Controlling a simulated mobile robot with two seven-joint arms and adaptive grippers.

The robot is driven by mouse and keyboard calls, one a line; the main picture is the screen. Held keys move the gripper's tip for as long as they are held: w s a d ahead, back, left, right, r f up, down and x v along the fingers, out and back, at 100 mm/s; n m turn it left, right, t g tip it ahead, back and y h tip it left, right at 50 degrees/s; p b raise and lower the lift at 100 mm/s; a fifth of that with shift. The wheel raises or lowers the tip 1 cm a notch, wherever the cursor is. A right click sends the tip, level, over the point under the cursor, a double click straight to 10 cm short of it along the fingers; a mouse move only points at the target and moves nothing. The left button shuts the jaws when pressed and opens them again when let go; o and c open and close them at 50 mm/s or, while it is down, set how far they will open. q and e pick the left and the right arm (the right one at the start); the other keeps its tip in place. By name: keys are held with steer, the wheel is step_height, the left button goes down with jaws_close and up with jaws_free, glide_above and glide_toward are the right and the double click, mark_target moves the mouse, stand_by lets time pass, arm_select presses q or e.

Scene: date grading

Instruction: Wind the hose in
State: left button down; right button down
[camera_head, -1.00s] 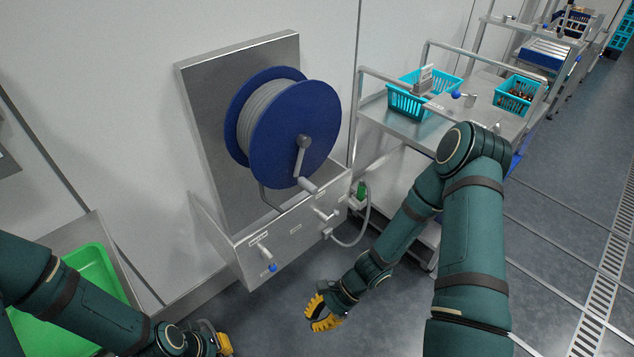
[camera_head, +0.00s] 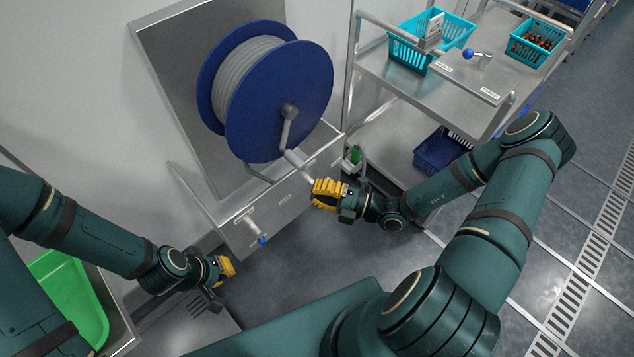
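A blue hose reel (camera_head: 279,101) is mounted on a steel wall plate, with grey hose (camera_head: 250,73) wound on its drum. A crank arm (camera_head: 287,127) hangs from the hub and ends in a grey handle (camera_head: 299,161) low on the reel's front. My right gripper (camera_head: 327,193), with yellow fingers, is just below and right of the crank handle; whether it touches anything is unclear, and its finger gap is hidden. My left gripper (camera_head: 226,267) is low at the left, below the steel panel, away from the reel.
A steel trolley (camera_head: 474,76) with turquoise baskets (camera_head: 427,41) stands right. A green bin (camera_head: 68,290) is at lower left. Open floor (camera_head: 300,265) lies between my arms.

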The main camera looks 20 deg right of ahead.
steer(key=f+x, duration=0.1)
steer(key=x, duration=0.7)
steer(key=shift+w+d+r+b, duration=0.1)
steer(key=shift+w+d+b, duration=0.4)
steer(key=shift+d, duration=0.4)
steer(key=shift+w+d+r+b, duration=0.1)
steer(key=shift+w+d+b, duration=0.25)
steer(key=shift+w+d, duration=0.35)
steer(key=shift+s+d, duration=0.15)
steer(key=d+n+p, duration=0.1)
steer(key=w+d+f+n+h+p, duration=0.1)
steer(key=d+n+g+p, duration=0.1)
steer(key=d+p, duration=0.1)
steer(key=shift+w+f+n+h, duration=0.2)
steer(key=shift+f+n+h, duration=0.1)
steer(key=shift+f, duration=0.05)
steer(key=shift+a, duration=0.1)
